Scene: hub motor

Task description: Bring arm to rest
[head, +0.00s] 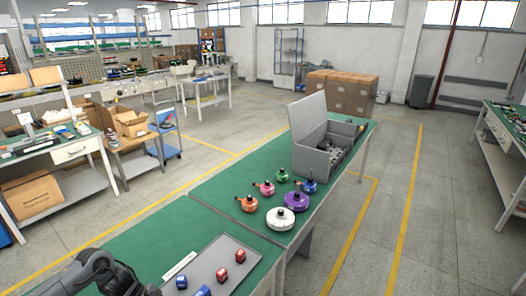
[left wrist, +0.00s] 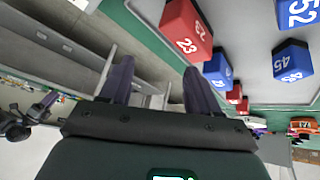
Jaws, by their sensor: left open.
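My left arm (head: 100,275) enters the head view at the bottom left, beside the grey tray. Its fingertips cannot be made out there. In the left wrist view my left gripper (left wrist: 158,85) is open, with two dark fingers apart and nothing between them. Beyond the fingers are the table's edge and a grey shelf frame. A red numbered block (left wrist: 187,30) and blue blocks (left wrist: 292,60) lie on the grey tray to the right of the fingers, apart from them. My right gripper is in neither view.
The grey tray (head: 232,250) holds red and blue blocks on the green table (head: 130,240). Colourful round hub motors, including a white one (head: 280,219) and a purple one (head: 296,201), stand farther back. A grey open-lidded box (head: 312,158) stands behind them. The table's left part is clear.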

